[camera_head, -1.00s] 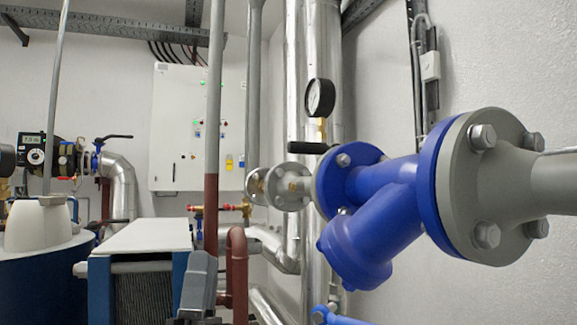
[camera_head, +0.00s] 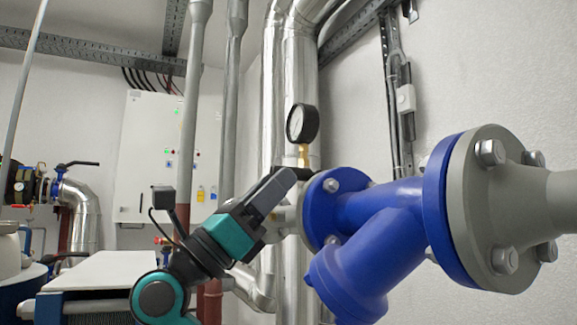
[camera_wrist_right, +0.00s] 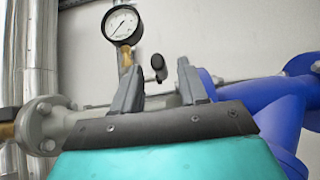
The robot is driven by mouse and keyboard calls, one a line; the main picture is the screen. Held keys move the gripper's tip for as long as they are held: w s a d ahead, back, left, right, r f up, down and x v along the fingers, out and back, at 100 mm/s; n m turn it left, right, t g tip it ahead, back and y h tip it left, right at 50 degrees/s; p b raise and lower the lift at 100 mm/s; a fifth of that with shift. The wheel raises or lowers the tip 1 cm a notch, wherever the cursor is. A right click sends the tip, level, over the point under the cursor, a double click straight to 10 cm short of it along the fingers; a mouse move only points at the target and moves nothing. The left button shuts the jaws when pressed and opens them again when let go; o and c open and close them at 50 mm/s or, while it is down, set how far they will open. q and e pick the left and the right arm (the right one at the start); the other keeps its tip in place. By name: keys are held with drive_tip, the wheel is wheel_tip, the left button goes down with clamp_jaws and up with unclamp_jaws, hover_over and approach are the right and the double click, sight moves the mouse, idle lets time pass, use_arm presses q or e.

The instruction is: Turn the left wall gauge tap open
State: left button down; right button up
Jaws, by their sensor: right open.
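The wall gauge (camera_head: 302,124) has a white dial, a black rim and a brass stem (camera_head: 304,155). It stands behind the blue valve and also shows in the right wrist view (camera_wrist_right: 121,24). The tap's black handle (camera_wrist_right: 158,67) points towards the wrist camera, seen nearly end-on. My right gripper (camera_head: 290,177) reaches up from the lower left to just below the gauge, hiding most of the handle in the head view. In the wrist view the right gripper (camera_wrist_right: 158,78) is open, with the handle appearing between its fingertips; contact is not visible. My left gripper is out of view.
The blue Y-shaped valve (camera_head: 375,215) with grey flanges (camera_head: 490,210) sits close to the right of the gripper. Silver vertical pipes (camera_head: 290,75) stand behind the gauge. A white control cabinet (camera_head: 147,150) and a bench-like unit (camera_head: 105,272) are at the left.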

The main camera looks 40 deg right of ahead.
sight(301, 174)
drive_tip(key=shift+x, duration=2.05)
drive_tip(key=shift+c, duration=0.2)
clamp_jaws()
